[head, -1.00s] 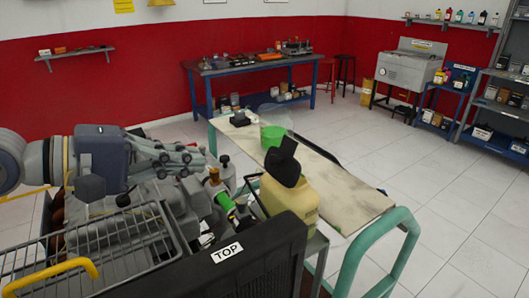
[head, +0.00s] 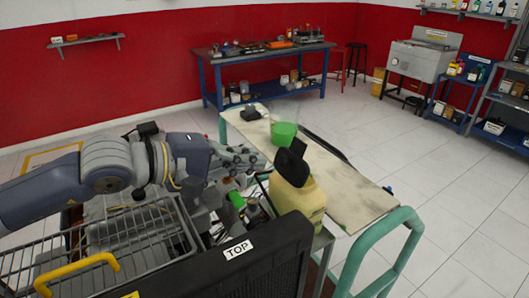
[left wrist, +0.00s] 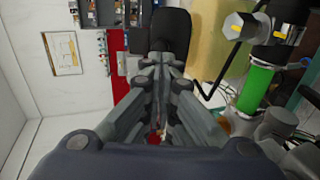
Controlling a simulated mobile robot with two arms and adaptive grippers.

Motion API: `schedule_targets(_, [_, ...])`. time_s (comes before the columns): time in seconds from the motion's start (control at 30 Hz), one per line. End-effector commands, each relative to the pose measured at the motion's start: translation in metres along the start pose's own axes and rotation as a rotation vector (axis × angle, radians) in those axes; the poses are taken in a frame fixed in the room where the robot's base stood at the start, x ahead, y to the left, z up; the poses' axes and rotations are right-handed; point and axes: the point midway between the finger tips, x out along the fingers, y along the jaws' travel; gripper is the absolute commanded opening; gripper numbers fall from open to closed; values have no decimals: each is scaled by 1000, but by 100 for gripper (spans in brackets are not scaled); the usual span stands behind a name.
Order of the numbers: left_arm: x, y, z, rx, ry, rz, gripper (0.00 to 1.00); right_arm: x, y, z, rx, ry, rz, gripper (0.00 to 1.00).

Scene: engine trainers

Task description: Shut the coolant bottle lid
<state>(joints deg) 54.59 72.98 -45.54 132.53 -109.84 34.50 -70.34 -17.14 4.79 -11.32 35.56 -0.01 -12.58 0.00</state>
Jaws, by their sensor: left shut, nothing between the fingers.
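The coolant bottle (head: 297,202) is a pale yellow container behind the radiator. Its black lid (head: 291,164) stands raised and tilted on top, open. My left gripper (head: 255,158) is shut and empty, just left of the lid at about its height. In the left wrist view, the shut fingers (left wrist: 163,68) point at the black lid (left wrist: 170,30), which shows just beyond their tips. The yellow bottle (left wrist: 222,38) is to the right of it there. I cannot tell whether the fingertips touch the lid. My right gripper is not in view.
The black radiator marked TOP (head: 240,250) stands in front of the bottle. A green-capped part (head: 236,199) is left of the bottle. A cart with a beige top (head: 340,185) and teal rail (head: 385,240) lies behind, carrying a green container (head: 284,133). Floor to the right is clear.

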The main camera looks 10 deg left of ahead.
Motion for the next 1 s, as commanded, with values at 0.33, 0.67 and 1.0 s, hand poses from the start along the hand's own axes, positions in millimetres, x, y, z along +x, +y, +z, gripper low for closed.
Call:
schedule_targets(0.33, [35,1,0,-2,0,0,0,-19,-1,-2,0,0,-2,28])
schedule_targets(0.67, [39,-1,-1,-1,2,-1,0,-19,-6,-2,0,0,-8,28])
schedule_targets(1.0, [40,3,0,-1,0,-22,0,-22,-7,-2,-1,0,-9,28])
